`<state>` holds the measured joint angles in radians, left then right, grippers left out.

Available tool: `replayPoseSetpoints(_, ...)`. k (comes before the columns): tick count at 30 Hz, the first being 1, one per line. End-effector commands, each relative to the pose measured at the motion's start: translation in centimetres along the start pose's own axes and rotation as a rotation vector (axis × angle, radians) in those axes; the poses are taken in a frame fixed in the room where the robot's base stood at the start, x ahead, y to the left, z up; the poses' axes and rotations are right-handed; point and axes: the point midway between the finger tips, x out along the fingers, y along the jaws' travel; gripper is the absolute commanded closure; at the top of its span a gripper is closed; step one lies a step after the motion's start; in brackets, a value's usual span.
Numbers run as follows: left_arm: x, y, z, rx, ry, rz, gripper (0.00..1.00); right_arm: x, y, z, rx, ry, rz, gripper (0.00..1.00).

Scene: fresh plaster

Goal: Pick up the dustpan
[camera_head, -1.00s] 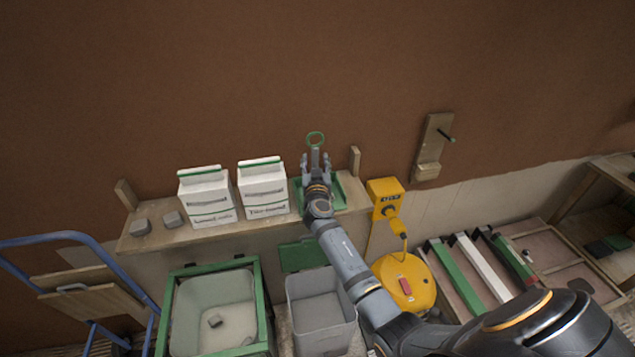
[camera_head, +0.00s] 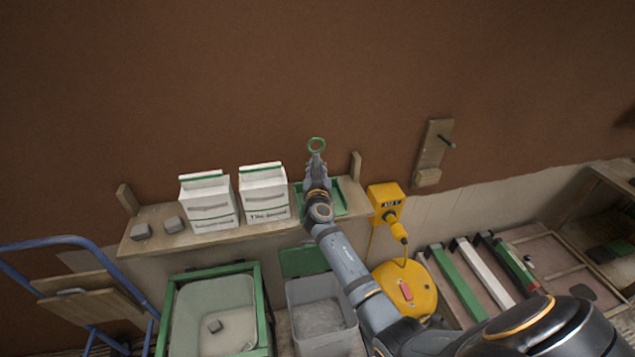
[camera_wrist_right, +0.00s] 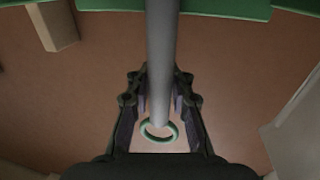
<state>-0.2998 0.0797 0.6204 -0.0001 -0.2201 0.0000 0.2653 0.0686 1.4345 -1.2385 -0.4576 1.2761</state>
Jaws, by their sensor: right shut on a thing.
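The dustpan has a green pan (camera_head: 336,200) on the wooden shelf and a grey upright handle topped by a green ring (camera_head: 317,145). My right gripper (camera_head: 317,172) is shut around the handle just below the ring. In the right wrist view the grey handle (camera_wrist_right: 162,60) runs between the fingers of the gripper (camera_wrist_right: 160,105), and the green ring (camera_wrist_right: 158,130) shows near the palm. The pan's green edge (camera_wrist_right: 225,8) lies at the top of that view. My wrist hides part of the pan in the head view. My left gripper is not in view.
Two white cartons (camera_head: 207,205) (camera_head: 264,192) stand on the shelf (camera_head: 255,228) left of the dustpan, with grey blocks (camera_head: 174,224) farther left. A wooden post (camera_head: 356,166) and a yellow box (camera_head: 385,203) are close on the right. Bins (camera_head: 322,318) stand below.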

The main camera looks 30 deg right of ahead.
Motion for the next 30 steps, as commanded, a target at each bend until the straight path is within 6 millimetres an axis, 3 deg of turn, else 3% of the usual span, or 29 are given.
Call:
replayPoseSetpoints(5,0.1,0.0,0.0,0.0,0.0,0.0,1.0,0.0,0.0,-0.7,0.002,0.001,0.001,1.0)
replayPoseSetpoints(10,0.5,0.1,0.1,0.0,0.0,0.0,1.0,-0.4,0.0,-3.7,0.005,0.004,0.0,1.0)
replayPoseSetpoints(16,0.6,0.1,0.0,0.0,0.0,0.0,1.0,-5.0,0.8,-8.9,0.007,0.004,-0.001,1.0)
replayPoseSetpoints(24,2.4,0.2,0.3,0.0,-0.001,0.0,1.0,-11.5,1.8,-11.6,0.007,-0.001,-0.001,1.0)
replayPoseSetpoints(30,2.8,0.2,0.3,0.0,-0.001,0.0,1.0,-13.6,2.1,-12.8,0.003,-0.001,-0.001,1.0)
